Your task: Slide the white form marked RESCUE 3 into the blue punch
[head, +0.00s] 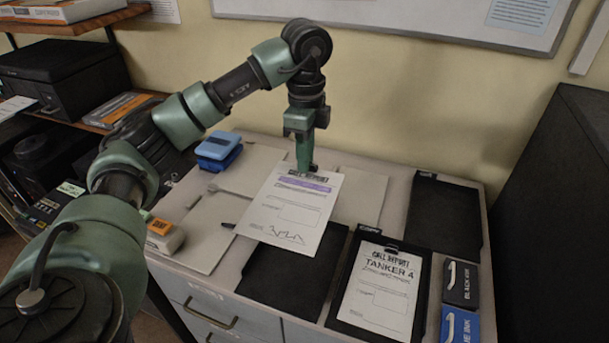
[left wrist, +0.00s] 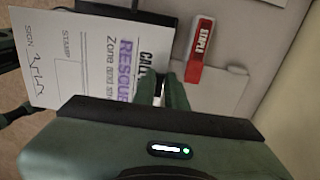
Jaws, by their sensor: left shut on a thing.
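The white form (head: 291,212) has a purple band, a box and a signature at its lower end. In the left wrist view the form (left wrist: 80,60) shows RESCUE in purple; the number is hidden by the fingers. My left gripper (head: 305,168) is shut on the form's top edge, and its fingers also show in the left wrist view (left wrist: 172,90). The blue punch (head: 219,146) stands at the back left of the counter, left of my gripper and apart from the form. My right gripper is not in view.
Ink boxes (head: 461,284) stand at the front right. A red staple item (left wrist: 200,45) lies near my gripper. A wall rises behind.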

